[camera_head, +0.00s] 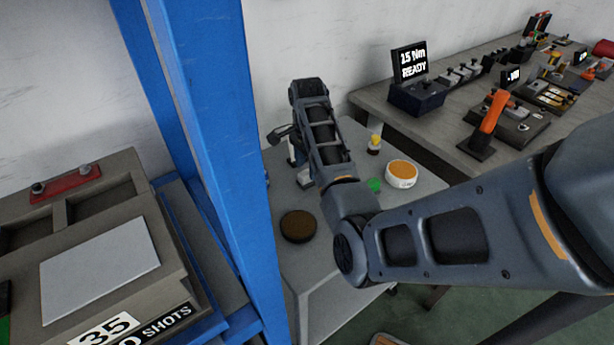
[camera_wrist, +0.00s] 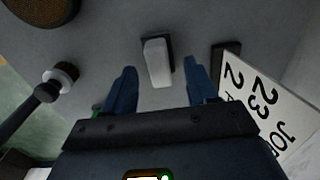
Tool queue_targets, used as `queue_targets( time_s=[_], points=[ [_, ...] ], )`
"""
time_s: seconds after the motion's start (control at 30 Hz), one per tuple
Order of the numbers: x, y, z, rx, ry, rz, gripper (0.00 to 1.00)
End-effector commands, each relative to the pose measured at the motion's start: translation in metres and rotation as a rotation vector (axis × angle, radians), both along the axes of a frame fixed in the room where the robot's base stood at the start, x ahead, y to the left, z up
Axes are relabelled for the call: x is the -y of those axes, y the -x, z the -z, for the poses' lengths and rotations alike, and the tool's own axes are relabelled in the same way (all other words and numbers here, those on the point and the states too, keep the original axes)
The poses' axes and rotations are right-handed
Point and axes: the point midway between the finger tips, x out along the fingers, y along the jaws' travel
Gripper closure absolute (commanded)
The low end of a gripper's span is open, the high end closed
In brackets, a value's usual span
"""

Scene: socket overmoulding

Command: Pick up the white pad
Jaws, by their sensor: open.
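The white pad (camera_wrist: 157,64) shows in the wrist view as a pale rounded block with a dark piece (camera_wrist: 170,46) against its far right side. It sits on the grey table top. My gripper (camera_wrist: 161,84) is open. Its two dark blue fingers stand left and right of the pad's line, and the pad appears just beyond the fingertips. I see no contact between them. In the head view my arm reaches over the grey table, and its own links largely hide my gripper and the pad.
A card with printed numbers (camera_wrist: 265,104) stands close to the right finger. A dark-handled tool (camera_wrist: 60,78) lies left. A brown disc (camera_head: 298,227), an orange-topped white tub (camera_head: 401,174) and a green item (camera_head: 375,185) are on the table (camera_head: 330,262). A blue post (camera_head: 228,160) stands left.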

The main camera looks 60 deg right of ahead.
Motion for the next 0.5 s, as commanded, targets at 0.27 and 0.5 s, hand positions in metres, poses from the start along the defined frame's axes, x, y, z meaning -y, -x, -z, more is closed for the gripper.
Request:
queue_targets(
  time_s=[0.27,0.5],
  points=[
    [0.001,0.002,0.03,-0.001,0.0,0.0,0.43],
    [0.001,0.002,0.031,0.0,0.0,-0.001,0.44]
  ],
)
